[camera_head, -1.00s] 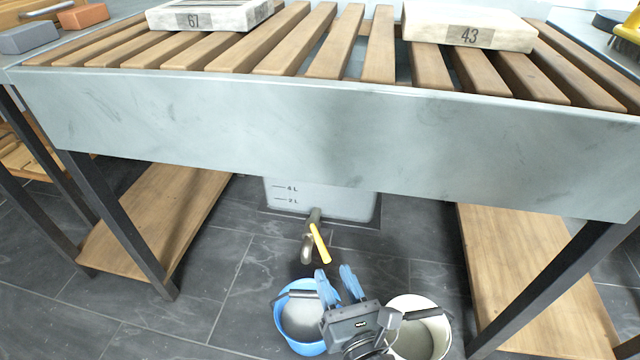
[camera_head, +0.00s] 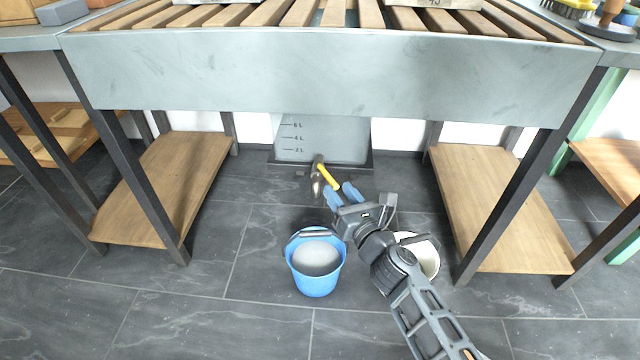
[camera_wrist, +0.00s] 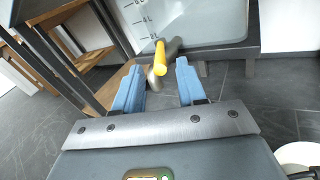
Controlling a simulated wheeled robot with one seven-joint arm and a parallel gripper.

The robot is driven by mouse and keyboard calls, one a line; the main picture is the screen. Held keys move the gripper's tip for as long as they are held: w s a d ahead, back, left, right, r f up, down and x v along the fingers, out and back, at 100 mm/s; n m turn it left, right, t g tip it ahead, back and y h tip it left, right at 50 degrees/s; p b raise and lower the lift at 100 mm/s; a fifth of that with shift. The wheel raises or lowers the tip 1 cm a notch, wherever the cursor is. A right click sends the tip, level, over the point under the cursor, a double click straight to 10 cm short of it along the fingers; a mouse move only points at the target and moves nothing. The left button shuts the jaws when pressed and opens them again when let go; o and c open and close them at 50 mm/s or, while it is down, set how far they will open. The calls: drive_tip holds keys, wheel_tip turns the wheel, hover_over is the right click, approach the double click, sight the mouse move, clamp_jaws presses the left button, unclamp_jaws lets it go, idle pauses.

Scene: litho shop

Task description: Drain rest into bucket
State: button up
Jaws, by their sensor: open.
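The blue bucket (camera_head: 317,284) stands upright in front of the tap and holds greyish liquid (camera_head: 315,258).
A white bucket (camera_head: 430,262) stands right of the blue one, partly hidden by my arm. Low wooden shelves (camera_head: 165,190) and (camera_head: 500,210) flank the open floor, with dark table legs at their corners. The sink's front panel (camera_head: 330,75) overhangs the tank.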

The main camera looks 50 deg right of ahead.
sight(320, 165)
drive_tip(key=x, duration=0.5)
drive_tip(key=shift+w+d, duration=0.15)
drive_tip(key=shift+w, duration=0.2)
clamp_jaws()
idle(0.4)
